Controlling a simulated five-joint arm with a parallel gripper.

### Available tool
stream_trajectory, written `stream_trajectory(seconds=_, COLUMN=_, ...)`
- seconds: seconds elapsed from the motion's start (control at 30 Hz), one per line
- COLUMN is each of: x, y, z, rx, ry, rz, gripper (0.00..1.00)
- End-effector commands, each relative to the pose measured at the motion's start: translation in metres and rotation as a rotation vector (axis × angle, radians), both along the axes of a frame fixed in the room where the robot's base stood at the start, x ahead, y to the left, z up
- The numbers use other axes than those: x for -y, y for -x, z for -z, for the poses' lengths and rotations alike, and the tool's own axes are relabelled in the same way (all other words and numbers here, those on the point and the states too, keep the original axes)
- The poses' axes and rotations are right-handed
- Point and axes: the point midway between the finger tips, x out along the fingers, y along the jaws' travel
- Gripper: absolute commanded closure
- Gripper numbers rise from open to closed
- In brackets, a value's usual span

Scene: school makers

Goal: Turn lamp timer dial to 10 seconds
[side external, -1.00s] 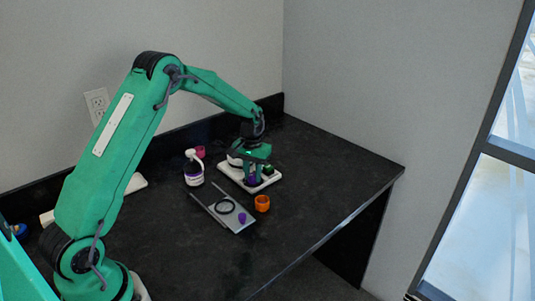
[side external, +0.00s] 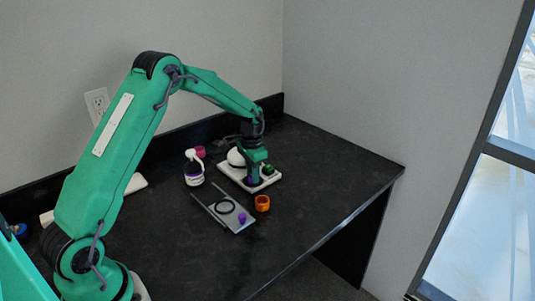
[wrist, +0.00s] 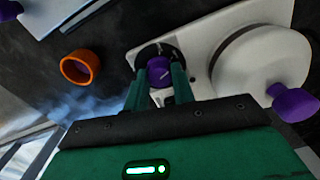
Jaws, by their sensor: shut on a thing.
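The timer dial is a purple knob (wrist: 158,65) on a black disc (wrist: 146,52) with small pale marks. In the wrist view it sits on a white base plate (wrist: 197,30), which also shows in the side view (side external: 226,169). My gripper (wrist: 160,76) is shut on the knob, one finger on each side. In the side view my gripper (side external: 253,178) points down at the plate's near end and mostly hides the dial. I cannot read which mark the knob points to. The lamp's white dome (wrist: 262,68) stands beside the dial, also visible in the side view (side external: 236,157).
An orange ring-like cup (side external: 262,203) stands near the dial. A grey tray (side external: 231,217) holds a black ring and a purple piece. The right of the table is clear.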

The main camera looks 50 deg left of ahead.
Motion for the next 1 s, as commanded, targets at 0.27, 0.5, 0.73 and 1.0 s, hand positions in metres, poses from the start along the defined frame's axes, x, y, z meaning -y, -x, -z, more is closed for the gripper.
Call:
stream_trajectory(seconds=0.27, x=0.0, y=-0.001, z=-0.002, rx=0.004, ry=-0.001, rz=0.003, gripper=0.98)
stream_trajectory(seconds=0.5, x=0.0, y=-0.001, z=-0.001, rx=0.003, ry=0.0, rz=0.002, gripper=0.53)
stream_trajectory(seconds=0.73, x=0.0, y=0.0, z=-0.001, rx=0.001, ry=-0.001, rz=0.002, gripper=0.53)
stream_trajectory(seconds=1.0, x=0.0, y=-0.001, z=-0.014, rx=0.004, ry=-0.001, rz=0.002, gripper=0.53)
